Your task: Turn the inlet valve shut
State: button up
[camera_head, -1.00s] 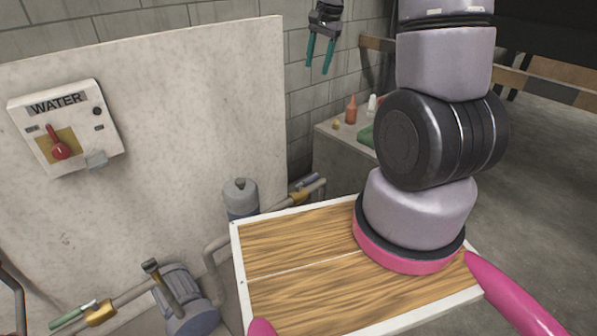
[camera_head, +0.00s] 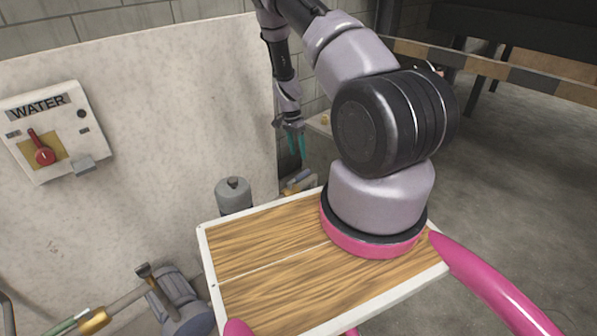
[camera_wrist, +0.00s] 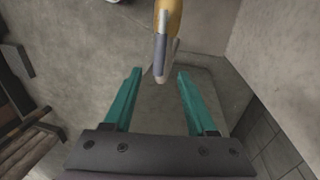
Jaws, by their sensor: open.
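My gripper (camera_head: 296,146) hangs fingers down past the board's right edge, its teal fingers apart and empty. In the wrist view, a brass-yellow valve piece (camera_wrist: 173,14) with a grey, pale-tipped handle (camera_wrist: 161,48) comes in from the top. The handle's tip lies between the open fingers (camera_wrist: 158,74) in the picture; I cannot tell its depth, and no contact shows. In the head view, a brass valve (camera_head: 300,182) with a grey handle sits below my gripper. Another brass valve (camera_head: 94,321) with a green handle is at lower left. No label shows which is the inlet.
A pale board (camera_head: 170,110) carries a WATER switch box (camera_head: 45,130) with a red knob. A grey cylinder (camera_head: 234,196) and a pump-like grey body (camera_head: 182,300) stand before it. My wooden deck (camera_head: 270,245) fills the lower middle. A bench (camera_head: 322,124) is partly hidden behind my arm.

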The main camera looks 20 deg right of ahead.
aim_at(300, 177)
jog(key=f, duration=0.3)
jog(key=s+f, duration=0.1)
jog(key=f, duration=0.5)
jog(key=shift+s+d, duration=0.3)
jog(key=shift+s, duration=0.1)
grip_shut()
dwell(0.8)
